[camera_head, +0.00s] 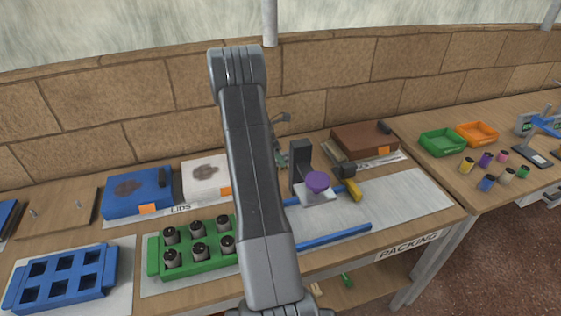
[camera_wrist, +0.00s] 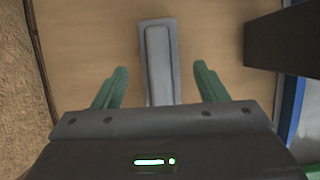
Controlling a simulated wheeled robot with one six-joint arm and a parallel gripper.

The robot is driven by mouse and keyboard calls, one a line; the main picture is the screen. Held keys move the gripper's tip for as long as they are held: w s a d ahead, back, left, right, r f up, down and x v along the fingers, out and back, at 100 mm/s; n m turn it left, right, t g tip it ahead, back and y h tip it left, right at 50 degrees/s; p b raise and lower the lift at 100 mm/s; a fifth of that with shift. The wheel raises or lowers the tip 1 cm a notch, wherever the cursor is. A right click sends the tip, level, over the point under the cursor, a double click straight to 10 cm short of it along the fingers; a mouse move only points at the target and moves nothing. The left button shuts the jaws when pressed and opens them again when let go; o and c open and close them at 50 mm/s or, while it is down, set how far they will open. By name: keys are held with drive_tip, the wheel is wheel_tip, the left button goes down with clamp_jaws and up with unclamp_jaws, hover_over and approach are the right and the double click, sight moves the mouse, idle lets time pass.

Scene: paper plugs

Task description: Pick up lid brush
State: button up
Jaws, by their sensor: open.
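A long grey block on a flat lighter grey base (camera_wrist: 158,62) lies on the wooden bench top in the wrist view. It may be the lid brush, but I see no bristles. My gripper (camera_wrist: 161,67) has its green fingers apart, one on each side of this block and not touching it. The block's near end is hidden by the gripper body. In the head view my arm covers the block, and only a little of my gripper (camera_head: 281,157) shows beside the arm.
A dark post (camera_head: 300,165) with a purple disc (camera_head: 317,181) stands right of my gripper; a dark beam (camera_wrist: 285,40) shows close by in the wrist view. A blue box (camera_head: 125,204), white box (camera_head: 198,186) and green tray (camera_head: 153,262) of dark cylinders are left. A yellow-handled item (camera_head: 353,191) lies right.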

drive_tip(key=x, duration=0.3)
drive_tip(key=shift+f, duration=0.15)
drive_tip(key=shift+c, duration=0.3)
drive_tip(key=c, duration=1)
wheel_tip(320, 180, up, 10)
drive_tip(key=shift+r+b, duration=0.1)
drive_tip(key=shift+b, duration=0.3)
